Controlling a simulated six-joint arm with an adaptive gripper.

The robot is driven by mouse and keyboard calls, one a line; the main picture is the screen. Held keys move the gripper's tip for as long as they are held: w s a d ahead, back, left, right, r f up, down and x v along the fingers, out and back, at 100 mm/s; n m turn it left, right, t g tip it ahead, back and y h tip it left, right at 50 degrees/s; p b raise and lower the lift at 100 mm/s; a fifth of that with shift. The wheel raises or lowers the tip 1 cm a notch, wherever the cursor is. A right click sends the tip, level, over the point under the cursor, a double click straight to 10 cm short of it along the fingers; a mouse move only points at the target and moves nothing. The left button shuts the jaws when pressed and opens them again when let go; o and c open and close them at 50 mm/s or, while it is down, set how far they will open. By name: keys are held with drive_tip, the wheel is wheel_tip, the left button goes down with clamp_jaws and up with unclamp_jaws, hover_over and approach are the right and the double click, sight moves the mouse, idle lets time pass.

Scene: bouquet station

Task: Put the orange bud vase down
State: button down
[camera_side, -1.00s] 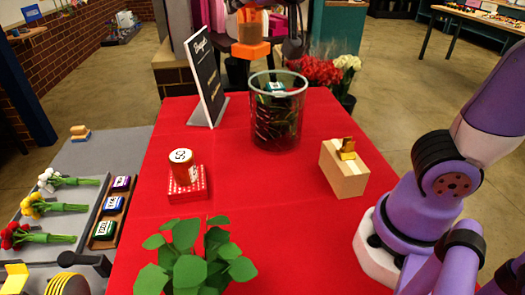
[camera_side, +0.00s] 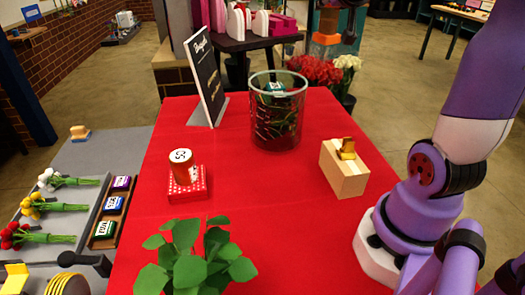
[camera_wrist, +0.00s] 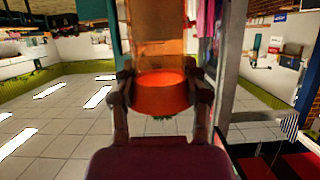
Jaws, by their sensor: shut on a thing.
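The orange bud vase (camera_wrist: 165,92) is between the fingers of my gripper (camera_wrist: 163,90) in the wrist view. Its bright orange part sits at the fingers, and a translucent amber part extends above it in that picture. Nothing shows under the vase.
Red flowers (camera_side: 312,72) stand behind. The table's middle is clear.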

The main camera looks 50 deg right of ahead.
wheel_tip(320, 180, down, 23)
idle(0.5)
drive_tip(key=shift+f, duration=0.5)
idle(0.4)
drive_tip(key=shift+c, duration=1.1)
unclamp_jaws()
drive_tip(key=shift+f, duration=0.1)
drive_tip(key=shift+s+a, duration=0.1)
